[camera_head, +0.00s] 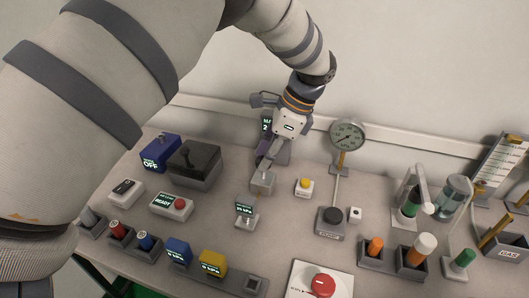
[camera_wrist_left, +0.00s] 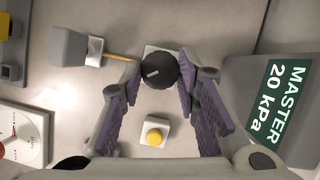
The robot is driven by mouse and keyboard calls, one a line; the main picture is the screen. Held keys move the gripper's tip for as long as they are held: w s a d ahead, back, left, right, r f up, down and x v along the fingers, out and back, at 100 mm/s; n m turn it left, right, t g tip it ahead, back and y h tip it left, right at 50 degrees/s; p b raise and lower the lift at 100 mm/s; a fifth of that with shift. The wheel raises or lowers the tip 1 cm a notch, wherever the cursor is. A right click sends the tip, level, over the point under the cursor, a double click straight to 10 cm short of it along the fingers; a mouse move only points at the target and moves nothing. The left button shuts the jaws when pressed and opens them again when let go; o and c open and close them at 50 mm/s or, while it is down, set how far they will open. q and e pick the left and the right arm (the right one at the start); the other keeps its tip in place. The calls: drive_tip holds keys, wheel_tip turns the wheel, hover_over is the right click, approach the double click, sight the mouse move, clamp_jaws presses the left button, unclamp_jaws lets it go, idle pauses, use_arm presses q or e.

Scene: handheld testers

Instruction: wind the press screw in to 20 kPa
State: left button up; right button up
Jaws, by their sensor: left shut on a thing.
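In the left wrist view a round black screw knob (camera_wrist_left: 158,71) with a white pointer line sits between the purple-padded fingertips of my left gripper (camera_wrist_left: 160,76), which is shut on it. In the head view my left gripper (camera_head: 265,172) reaches down at the back middle of the bench; the knob is hidden there. The master display (camera_wrist_left: 272,102) reads "MASTER 20 kPa" in the wrist view; in the head view my gripper partly covers it (camera_head: 266,124). A tester (camera_head: 246,212) with a small lit screen stands in front. My right gripper is not in view.
A yellow button (camera_head: 305,184) stands close to the right of my gripper, also in the wrist view (camera_wrist_left: 154,137). A dial gauge (camera_head: 347,135) on a post and a black round knob (camera_head: 333,215) stand farther right. A dark-lidded box (camera_head: 195,162) is left.

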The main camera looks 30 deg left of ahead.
use_arm(q)
drive_tip(key=m, duration=0.1)
drive_tip(key=m+t, duration=0.1)
drive_tip(key=m, duration=0.1)
drive_tip(key=shift+s+r+m, duration=0.1)
drive_tip(key=shift+s+m, duration=0.05)
drive_tip(key=shift+m, duration=0.15)
drive_tip(key=shift+s+m+t+y, duration=0.1)
drive_tip(key=shift+m+t+y, duration=0.2)
drive_tip(key=shift+m+t, duration=0.9)
drive_tip(key=shift+m+g, duration=0.3)
drive_tip(key=shift+m, duration=0.2)
drive_tip(key=o, duration=1.2)
drive_tip(key=v, duration=1.2)
